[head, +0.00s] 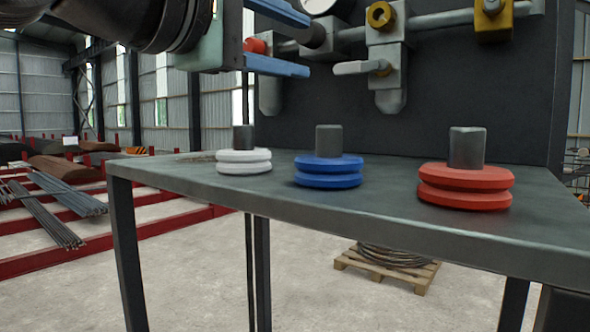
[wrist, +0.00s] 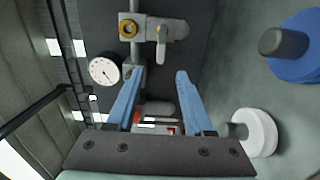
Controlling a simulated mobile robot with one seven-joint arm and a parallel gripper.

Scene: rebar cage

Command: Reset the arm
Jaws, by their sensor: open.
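My gripper (head: 285,42) is at the top of the head view, with two blue fingers apart and nothing between them. It is above the left part of the dark metal table (head: 395,205), in front of the pipe fittings on the dark panel. In the wrist view my gripper (wrist: 155,97) also shows open, its fingers pointing at the panel. A lever valve (head: 385,67) is to the right of the fingers in the head view. It also shows beyond the fingertips in the wrist view (wrist: 160,30).
A white (head: 244,162), a blue (head: 328,172) and a red (head: 466,187) ringed piece with grey posts stand on the table. A gauge (wrist: 104,71) and pipework are on the panel (head: 470,90). A pallet (head: 388,265) with coiled material is on the floor behind.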

